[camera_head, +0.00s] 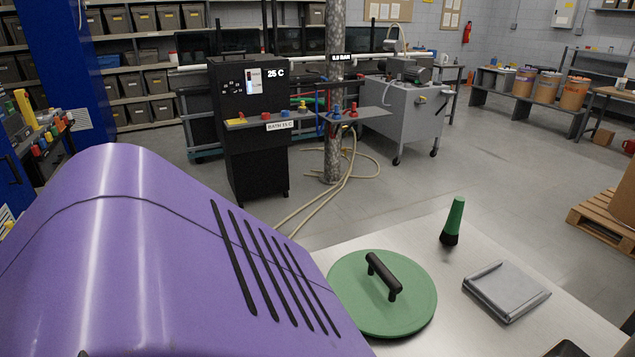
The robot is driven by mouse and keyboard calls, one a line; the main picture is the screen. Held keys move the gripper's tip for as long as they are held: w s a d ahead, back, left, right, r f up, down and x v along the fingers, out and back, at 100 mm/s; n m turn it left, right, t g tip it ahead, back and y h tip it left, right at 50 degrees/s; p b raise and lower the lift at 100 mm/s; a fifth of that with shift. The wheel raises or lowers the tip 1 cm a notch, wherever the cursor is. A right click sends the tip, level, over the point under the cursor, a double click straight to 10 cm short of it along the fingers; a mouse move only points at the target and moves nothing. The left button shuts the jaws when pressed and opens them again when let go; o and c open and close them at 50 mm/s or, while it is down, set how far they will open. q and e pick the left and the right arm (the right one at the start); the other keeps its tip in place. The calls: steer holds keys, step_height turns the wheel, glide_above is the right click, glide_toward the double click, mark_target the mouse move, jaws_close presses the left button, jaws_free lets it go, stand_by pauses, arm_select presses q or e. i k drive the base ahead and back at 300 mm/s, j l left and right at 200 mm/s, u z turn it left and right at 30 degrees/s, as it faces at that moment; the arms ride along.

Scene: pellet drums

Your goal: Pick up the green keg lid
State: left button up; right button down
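The green keg lid (350,296) is a round flat disc with a raised black bar handle (383,276) across its top. It lies flat, handle up, on a light metal table (455,300). A large purple housing covers part of its left edge. Neither of my grippers can be made out in the head view. A small dark rounded shape (567,349) shows at the bottom edge; I cannot tell what it is.
The purple housing (150,235) with black slots fills the lower left. On the table, a green cone-shaped tool with a black end (454,222) stands behind the lid, and a grey flat case (506,291) lies to its right. A wooden pallet (600,222) is on the floor at right.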

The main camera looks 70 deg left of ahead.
mark_target(386, 294)
steer(key=u, duration=1.6)
